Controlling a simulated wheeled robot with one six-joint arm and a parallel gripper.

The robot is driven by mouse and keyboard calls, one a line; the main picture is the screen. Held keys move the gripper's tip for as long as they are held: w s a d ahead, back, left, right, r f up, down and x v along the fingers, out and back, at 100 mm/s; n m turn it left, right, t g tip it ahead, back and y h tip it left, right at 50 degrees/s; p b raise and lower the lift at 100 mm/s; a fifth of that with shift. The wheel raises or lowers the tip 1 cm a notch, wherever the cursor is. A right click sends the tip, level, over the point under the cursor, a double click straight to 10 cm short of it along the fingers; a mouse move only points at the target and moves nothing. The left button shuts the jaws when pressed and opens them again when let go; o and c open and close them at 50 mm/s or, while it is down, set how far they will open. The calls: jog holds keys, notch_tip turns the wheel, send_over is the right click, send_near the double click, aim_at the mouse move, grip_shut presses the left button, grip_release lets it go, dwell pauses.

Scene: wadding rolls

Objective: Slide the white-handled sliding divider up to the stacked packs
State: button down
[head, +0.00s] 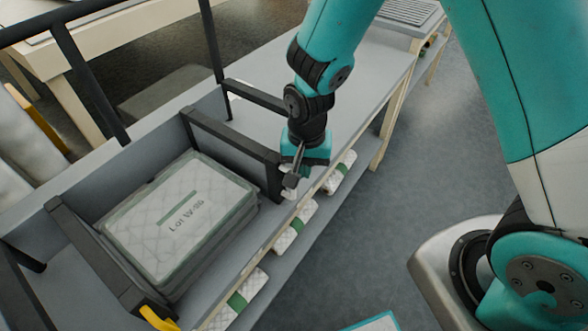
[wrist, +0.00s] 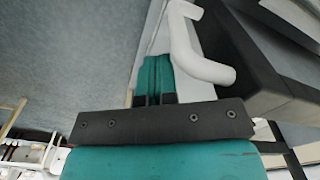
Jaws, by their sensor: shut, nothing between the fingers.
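The stacked packs (head: 160,240), clear-wrapped white quilted wadding with a "Lot W-96" label, lie in a grey bay of the bench. The dark sliding divider (head: 232,140) stands upright just right of them; I cannot tell whether it touches them. Its white handle (head: 289,194) is at the front end, partly hidden by my gripper (head: 293,178). In the wrist view the bent white handle (wrist: 192,50) runs beside my gripper (wrist: 155,80), with the dark divider (wrist: 262,50) to the right. My fingers are shut and empty, beside the handle, not around it.
A dark divider with a yellow handle (head: 158,318) stands left of the packs. Another dark bar (head: 258,97) crosses the bench farther back. Wrapped rolls with green bands (head: 293,226) lie on the lower shelf.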

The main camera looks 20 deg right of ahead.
notch_tip(320, 180, up, 8)
jog(key=p, duration=0.7)
jog(key=shift+s, duration=0.1)
jog(key=s+r+n+y, duration=0.2)
jog(key=s+r+n, duration=0.4)
jog(key=r, duration=0.5)
jog(key=s+a+r+n+y, duration=0.1)
jog(key=s+r+n+y, duration=0.1)
jog(key=s+r+n, duration=0.4)
jog(key=s+r, duration=0.4)
jog(key=r, duration=0.1)
jog(key=shift+s+a+r, duration=0.25)
jog(key=shift+r, duration=0.05)
